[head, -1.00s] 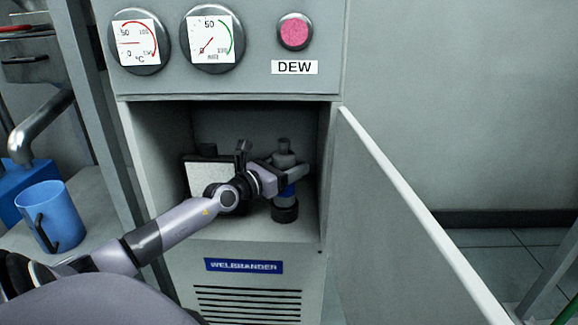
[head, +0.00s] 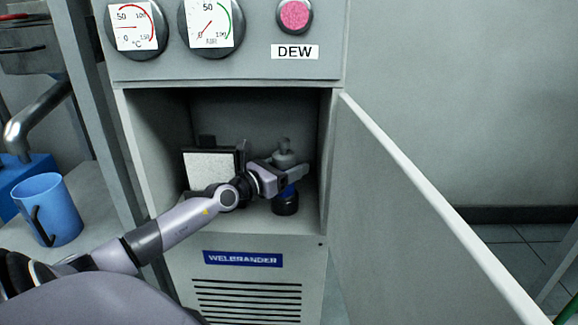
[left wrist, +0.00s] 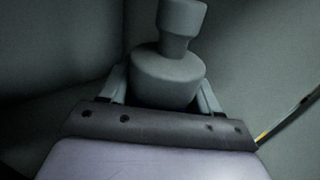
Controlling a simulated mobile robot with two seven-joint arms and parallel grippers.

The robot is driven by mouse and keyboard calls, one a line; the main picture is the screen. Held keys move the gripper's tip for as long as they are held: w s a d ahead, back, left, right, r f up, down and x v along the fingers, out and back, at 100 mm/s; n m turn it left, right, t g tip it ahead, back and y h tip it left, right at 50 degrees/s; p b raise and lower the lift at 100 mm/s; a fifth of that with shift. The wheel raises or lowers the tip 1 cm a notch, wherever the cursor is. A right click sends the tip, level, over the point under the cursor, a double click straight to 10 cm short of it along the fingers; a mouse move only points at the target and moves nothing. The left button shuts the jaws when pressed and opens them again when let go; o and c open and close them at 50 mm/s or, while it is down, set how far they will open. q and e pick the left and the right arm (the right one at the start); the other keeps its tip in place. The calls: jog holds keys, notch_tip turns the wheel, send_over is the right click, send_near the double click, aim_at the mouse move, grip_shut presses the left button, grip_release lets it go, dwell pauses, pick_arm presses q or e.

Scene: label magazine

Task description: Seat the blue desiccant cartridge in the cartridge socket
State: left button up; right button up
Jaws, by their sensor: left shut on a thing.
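The desiccant cartridge (head: 284,158) stands roughly upright inside the open cabinet bay, with a grey stepped top and a little blue showing below the gripper. My left gripper (head: 286,174) is shut on it from the left. In the left wrist view, the cartridge's grey top (left wrist: 168,75) sits between the two fingers. The dark round cartridge socket (head: 285,206) is on the bay floor directly under the cartridge. The blue part meets the socket's rim in the head view; how deep it sits is hidden. My right gripper is not in view.
A white-faced block (head: 209,168) stands left of the cartridge in the bay. The bay's right wall is close beside the cartridge. The cabinet door (head: 400,210) is open to the right. A blue mug (head: 52,210) stands on a surface at left.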

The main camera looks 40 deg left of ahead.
pick_arm(q)
jog(key=shift+f+b, duration=0.4)
jog(key=shift+f, duration=0.05)
jog(key=shift+a+f+b, duration=0.1)
jog(key=shift+f+b, duration=0.35)
jog(key=shift+f, duration=0.1)
jog(key=o, duration=1.3)
jog(key=shift+f, duration=0.1)
jog(key=shift+o, duration=0.2)
jog(key=shift+f, duration=0.1)
